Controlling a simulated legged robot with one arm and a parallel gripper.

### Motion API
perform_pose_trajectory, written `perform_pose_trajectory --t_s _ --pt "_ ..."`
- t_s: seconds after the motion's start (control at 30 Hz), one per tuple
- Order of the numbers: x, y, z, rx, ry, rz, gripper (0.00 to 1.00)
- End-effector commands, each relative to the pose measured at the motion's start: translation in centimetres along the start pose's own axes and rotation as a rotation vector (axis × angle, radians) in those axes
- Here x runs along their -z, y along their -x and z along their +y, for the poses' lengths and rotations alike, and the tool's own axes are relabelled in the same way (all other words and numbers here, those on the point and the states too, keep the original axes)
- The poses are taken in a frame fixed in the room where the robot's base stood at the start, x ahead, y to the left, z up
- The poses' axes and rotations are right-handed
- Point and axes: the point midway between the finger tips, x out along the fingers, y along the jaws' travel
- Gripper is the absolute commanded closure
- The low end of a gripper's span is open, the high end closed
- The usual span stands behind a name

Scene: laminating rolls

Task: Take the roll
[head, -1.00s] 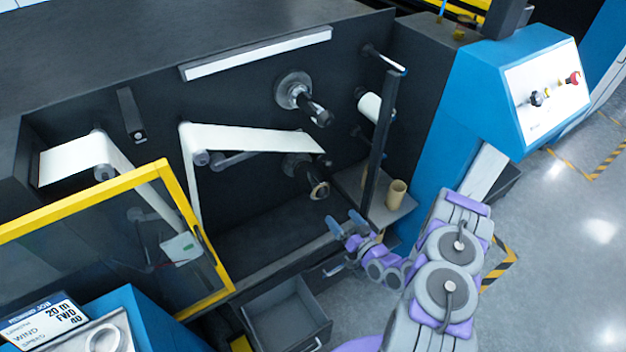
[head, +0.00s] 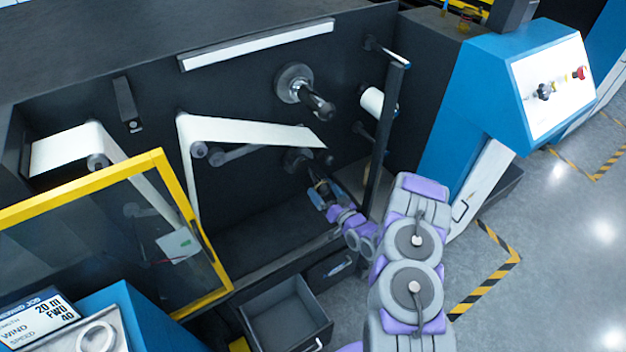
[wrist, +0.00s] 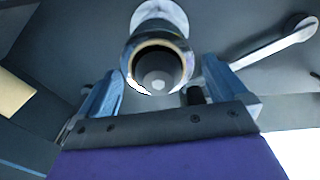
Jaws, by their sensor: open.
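In the head view the lower spindle (head: 297,160) shows behind the web, and my gripper covers most of the roll. My gripper (head: 329,193) is open at the roll's front end. In the wrist view its two blue fingers (wrist: 163,82) stand left and right of the roll's lower part, with gaps. I cannot tell whether either finger touches it.
A white web (head: 250,135) runs just above the lower spindle. An empty upper spindle (head: 305,92) sticks out higher up. A dark upright post (head: 383,130) stands right of my gripper. An open drawer (head: 285,315) and a yellow-framed guard (head: 205,240) are below and left.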

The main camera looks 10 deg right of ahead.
Motion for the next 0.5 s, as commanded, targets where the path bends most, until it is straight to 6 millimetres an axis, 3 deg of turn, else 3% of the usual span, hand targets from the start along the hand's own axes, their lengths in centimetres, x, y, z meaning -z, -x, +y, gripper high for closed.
perform_pose_trajectory --t_s 0.33,0.5 --pt "-0.3 -4.0 0.3 0.005 0.004 0.001 0.00" --pt "-0.2 -5.0 0.3 0.001 0.001 0.001 0.00"
